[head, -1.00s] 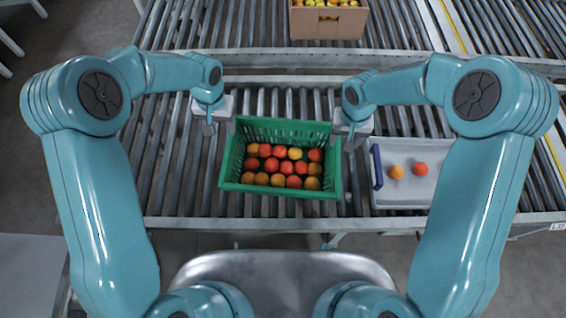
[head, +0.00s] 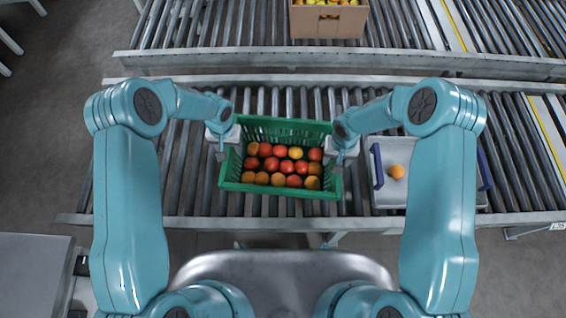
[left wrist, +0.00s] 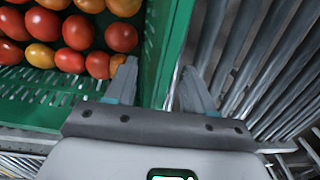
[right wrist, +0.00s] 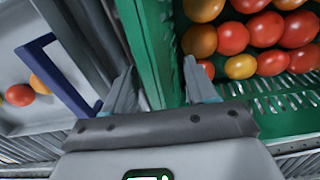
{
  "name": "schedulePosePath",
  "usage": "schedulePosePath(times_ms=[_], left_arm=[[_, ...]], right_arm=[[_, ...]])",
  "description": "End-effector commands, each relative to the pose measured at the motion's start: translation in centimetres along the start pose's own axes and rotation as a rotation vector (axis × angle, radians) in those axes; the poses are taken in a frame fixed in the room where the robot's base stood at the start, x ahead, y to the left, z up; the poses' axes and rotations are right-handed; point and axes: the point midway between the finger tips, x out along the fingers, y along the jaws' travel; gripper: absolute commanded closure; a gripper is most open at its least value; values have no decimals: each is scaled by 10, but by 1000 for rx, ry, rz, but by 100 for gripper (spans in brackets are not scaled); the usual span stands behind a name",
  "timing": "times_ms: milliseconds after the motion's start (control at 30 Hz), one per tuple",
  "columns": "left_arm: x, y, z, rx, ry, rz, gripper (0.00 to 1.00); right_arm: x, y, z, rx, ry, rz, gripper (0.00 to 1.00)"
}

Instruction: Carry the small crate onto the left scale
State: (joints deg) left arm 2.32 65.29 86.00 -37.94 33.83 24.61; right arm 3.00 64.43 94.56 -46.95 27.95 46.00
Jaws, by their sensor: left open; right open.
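A green crate (head: 235,186) with several red and orange tomatoes sits on the near roller conveyor. My left gripper (head: 225,150) is open at its left end wall. In the left wrist view my left gripper (left wrist: 158,85) has one finger inside and one outside the crate's wall (left wrist: 165,50). My right gripper (head: 338,160) is open at the right end wall. In the right wrist view my right gripper (right wrist: 160,85) likewise straddles the wall (right wrist: 150,45). Neither is closed on it. I cannot clearly make out a left scale.
A grey tray (head: 385,200) with blue handles and tomatoes stands right of the crate, partly behind my right arm. A cardboard box (head: 328,26) of fruit is on the far conveyor. A grey surface (head: 30,270) is at lower left. Rollers left of the crate are clear.

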Motion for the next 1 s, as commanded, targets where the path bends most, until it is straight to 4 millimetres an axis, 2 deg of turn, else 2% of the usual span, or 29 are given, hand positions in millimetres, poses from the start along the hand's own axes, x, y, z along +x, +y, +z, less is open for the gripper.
schedulePosePath(times_ms=[133, 300, 1000], left_arm=[[0, 0, 0, 0, 0, 0, 47], [0, 0, 0, 0, 0, 0, 100], [0, 3, 0, 2, -1, 2, 100]], right_arm=[[0, 0, 0, 0, 0, 0, 43], [0, 0, 0, 1, 0, 0, 98], [0, -2, 0, -1, 1, -3, 100]])
